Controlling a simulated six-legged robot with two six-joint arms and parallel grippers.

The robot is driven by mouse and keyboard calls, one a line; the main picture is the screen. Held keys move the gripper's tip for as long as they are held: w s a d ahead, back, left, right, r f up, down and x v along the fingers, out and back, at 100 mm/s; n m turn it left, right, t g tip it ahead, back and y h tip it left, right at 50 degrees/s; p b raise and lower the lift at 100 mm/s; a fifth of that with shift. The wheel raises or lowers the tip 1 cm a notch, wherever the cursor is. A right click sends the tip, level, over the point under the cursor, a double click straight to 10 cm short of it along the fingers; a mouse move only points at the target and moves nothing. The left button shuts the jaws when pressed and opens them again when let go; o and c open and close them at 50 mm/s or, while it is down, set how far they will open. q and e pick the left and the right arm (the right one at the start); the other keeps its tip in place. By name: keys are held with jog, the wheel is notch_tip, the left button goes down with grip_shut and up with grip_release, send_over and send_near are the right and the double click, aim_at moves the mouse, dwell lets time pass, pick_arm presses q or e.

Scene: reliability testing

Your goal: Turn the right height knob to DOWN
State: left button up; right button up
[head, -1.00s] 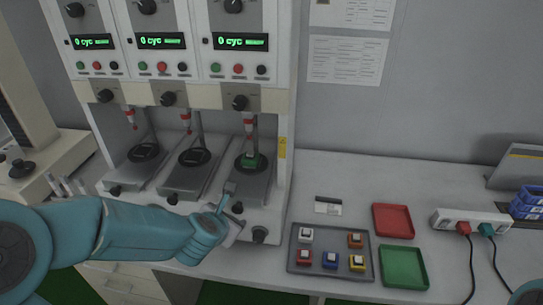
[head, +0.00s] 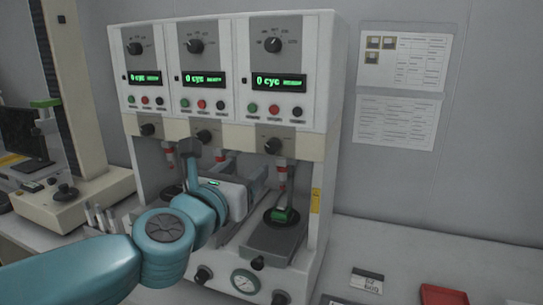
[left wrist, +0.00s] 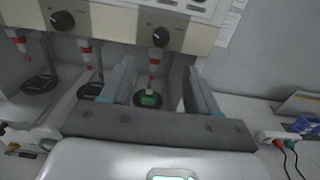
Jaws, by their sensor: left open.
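The right height knob (head: 272,145) is a black knob on the beige strip under the right-hand display of the three-station tester. It also shows in the left wrist view (left wrist: 160,37), above and beyond the gap between my fingers. My left gripper (head: 226,160) is in front of the middle station, left of and a little below the knob, and apart from it. In the left wrist view its two fingers (left wrist: 159,74) are spread with nothing held between them. The knob's markings are too small to read. My right gripper is not in view.
The right station's red-tipped plunger (head: 282,178) hangs above a green block (head: 283,215) on a black disc. The middle height knob (head: 204,137) is close to my left gripper. A pressure gauge (head: 245,281) is on the lower front. Open wall lies right of the tester.

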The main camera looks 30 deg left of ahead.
aim_at(271, 148)
pick_arm(q)
jog(key=x, duration=1.2)
jog(key=shift+w+d, duration=0.1)
jog(key=c, duration=1)
